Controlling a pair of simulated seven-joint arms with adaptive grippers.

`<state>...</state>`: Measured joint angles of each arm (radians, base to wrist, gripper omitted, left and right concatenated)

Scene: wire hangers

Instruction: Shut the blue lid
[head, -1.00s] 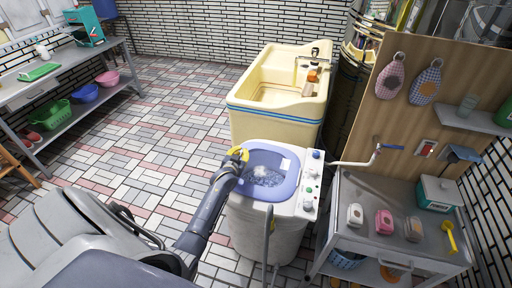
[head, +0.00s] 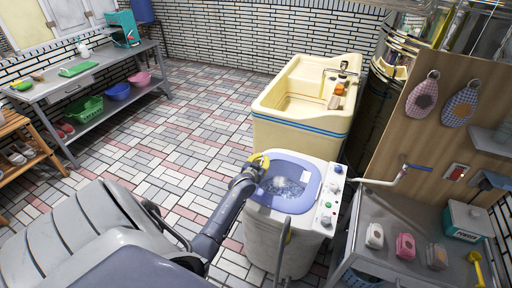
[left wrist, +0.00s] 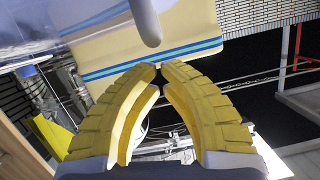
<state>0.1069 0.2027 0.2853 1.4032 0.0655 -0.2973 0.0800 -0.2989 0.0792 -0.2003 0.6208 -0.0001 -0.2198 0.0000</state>
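The washing machine (head: 277,240) stands in the middle of the head view. Its blue lid (head: 309,203) is a rounded blue-violet panel on top, and foamy water or laundry shows within it. I cannot tell the lid's exact angle. My left gripper (head: 262,160) has yellow fingers at the lid's far left edge; whether it touches is unclear. In the left wrist view the yellow fingers (left wrist: 157,69) curve together, their tips meeting or nearly so, with nothing visible between them. My right gripper is not in view.
A cream sink (head: 291,128) stands just behind the washer. A grey cart (head: 391,267) with small containers and a tap (head: 402,172) above it are close on the right. A shelf table (head: 100,74) is at the far left. The tiled floor (head: 190,120) between is clear.

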